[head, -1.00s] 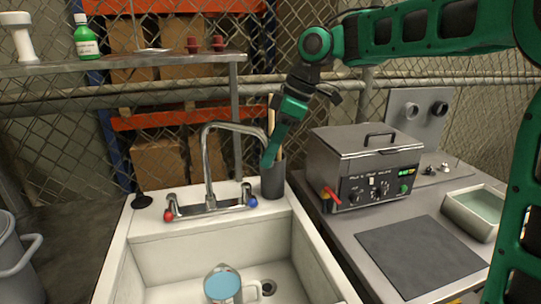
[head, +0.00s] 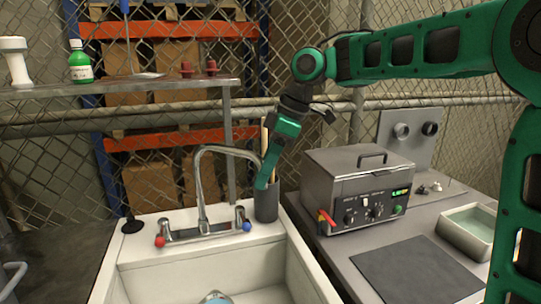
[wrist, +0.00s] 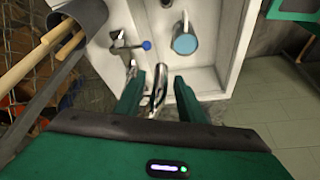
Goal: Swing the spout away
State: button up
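The chrome faucet spout (head: 205,165) rises behind the sink and arches right toward my gripper (head: 262,182). In the wrist view, my gripper (wrist: 159,82) is open, its two green fingers apart. Part of the spout (wrist: 158,88) shows between the fingers; I cannot tell whether either finger touches it. In the head view the spout's end is beside or behind my gripper and partly hidden. The faucet base has a red handle (head: 160,241) on the left and a blue handle (head: 247,226) on the right.
A mug of blue liquid (wrist: 185,42) stands in the white sink (head: 130,278). A dark holder with wooden sticks (head: 266,205) stands close to my gripper. A grey bath machine (head: 357,190) is on the right counter. A shelf (head: 150,86) hangs above left.

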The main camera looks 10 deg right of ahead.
jog(key=v, duration=0.9)
jog(key=shift+r, duration=0.3)
jog(key=shift+w+d, duration=0.1)
jog(key=s+d+f+m+h, duration=0.1)
jog(key=s+d+f+m, duration=0.25)
jog(key=d+m, duration=0.2)
jog(key=s+d+f+m+t, duration=0.1)
jog(key=s+d+f+m, duration=0.25)
jog(key=d, duration=0.35)
jog(key=s+d+f+m+h, duration=0.1)
jog(key=s+d+f+m, duration=0.1)
jog(key=d+f+m, duration=0.35)
jog(key=s+d+f+m+g+h, duration=0.1)
jog(key=s+d+f+m, duration=0.3)
jog(key=s, duration=0.6)
jog(key=s+d+f+m+h, duration=0.1)
jog(key=s+d+f+m, duration=0.3)
jog(key=s+d+f, duration=0.4)
jog(key=s, duration=0.3)
jog(key=shift+f+g, duration=0.35)
jog(key=shift+g, duration=0.05)
